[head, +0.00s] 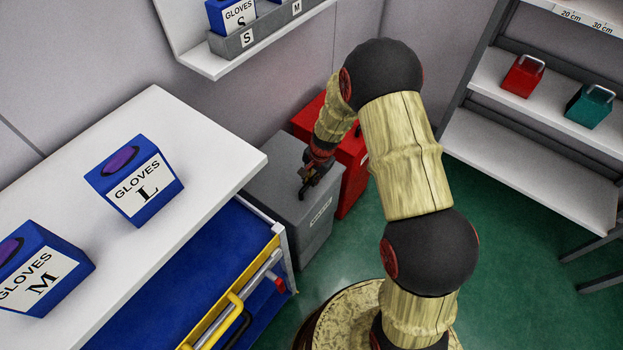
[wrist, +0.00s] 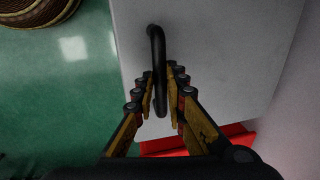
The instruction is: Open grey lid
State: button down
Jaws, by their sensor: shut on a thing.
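The grey lid (head: 268,188) is the top of a grey bin (head: 318,232) on the floor between the white table and a red bin. The lid looks closed in the head view. In the wrist view the lid (wrist: 215,60) fills the right half, with a dark curved handle (wrist: 157,45) standing on it. My gripper (wrist: 162,100) has its fingers on both sides of the handle and is shut on it. In the head view my gripper (head: 305,182) is at the lid's top, and the handle is mostly hidden by it.
A red bin (head: 353,180) stands right beside the grey one. The white table (head: 200,120) with glove boxes (head: 135,180) and a blue drawer (head: 215,265) is at the left. A shelf (head: 540,145) stands at the right. Green floor (head: 500,260) is free between.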

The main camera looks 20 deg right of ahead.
jog(key=w+a+r+p, duration=0.5)
jog(key=w+r+p, duration=0.2)
jog(key=r, duration=0.3)
jog(key=w+a+r+p, duration=0.5)
jog(key=w+r+p, duration=0.2)
jog(key=r+p, duration=0.1)
jog(key=shift+a+r, duration=0.4)
jog(key=shift+r, duration=0.45)
jog(key=shift+w, duration=0.1)
jog(key=c, duration=2.2)
grip_release()
jog(key=shift+f, duration=0.1)
jog(key=shift+c, duration=0.2)
jog(key=shift+o, duration=1.3)
jog(key=shift+w+a, duration=0.1)
jog(key=shift+w, duration=0.15)
jog(key=shift+o, duration=0.9)
jog(key=shift+s+r, duration=0.1)
jog(key=shift+r, duration=0.15)
